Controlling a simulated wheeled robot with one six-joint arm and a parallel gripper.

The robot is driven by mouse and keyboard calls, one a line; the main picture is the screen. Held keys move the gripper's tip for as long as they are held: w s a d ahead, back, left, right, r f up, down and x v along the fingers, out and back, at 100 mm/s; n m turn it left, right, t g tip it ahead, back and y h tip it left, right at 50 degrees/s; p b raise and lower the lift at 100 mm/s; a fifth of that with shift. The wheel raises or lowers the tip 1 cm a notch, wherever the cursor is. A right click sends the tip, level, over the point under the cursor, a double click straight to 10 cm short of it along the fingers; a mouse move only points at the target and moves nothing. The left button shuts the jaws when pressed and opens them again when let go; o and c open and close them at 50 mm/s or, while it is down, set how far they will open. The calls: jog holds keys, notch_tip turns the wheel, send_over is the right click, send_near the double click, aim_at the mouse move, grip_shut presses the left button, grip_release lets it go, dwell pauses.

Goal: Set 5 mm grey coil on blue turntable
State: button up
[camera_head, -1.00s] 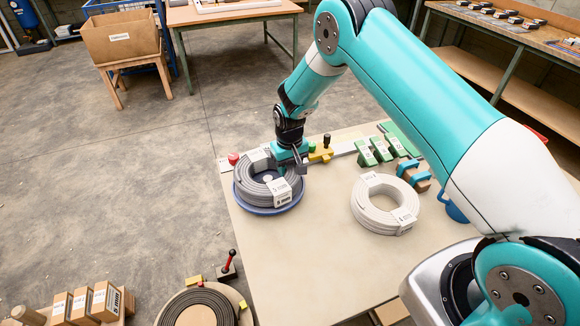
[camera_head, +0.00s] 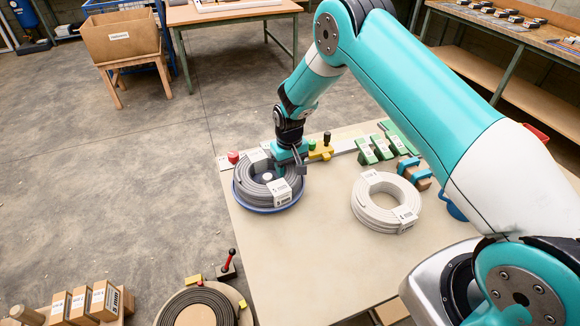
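A grey coil (camera_head: 254,186) with white labels lies on the blue turntable (camera_head: 240,202) at the left edge of the table. The turntable's blue rim shows around the coil's near side. My gripper (camera_head: 299,164) is at the coil's far right side, pointing down. One dark finger shows beside the coil's right edge; the other is hidden, so I cannot tell whether the gripper grips the coil. A second, lighter coil (camera_head: 365,207) lies flat on the table to the right.
A yellow clamp (camera_head: 320,152) with a black knob and a red knob (camera_head: 233,157) stand along the far rail. Green blocks (camera_head: 381,147) and a blue-strapped brown block (camera_head: 413,172) are to the right. The table's (camera_head: 300,262) near part is clear.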

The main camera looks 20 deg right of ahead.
jog(key=shift+r+p, duration=3.3)
jog(key=shift+r, duration=2.15)
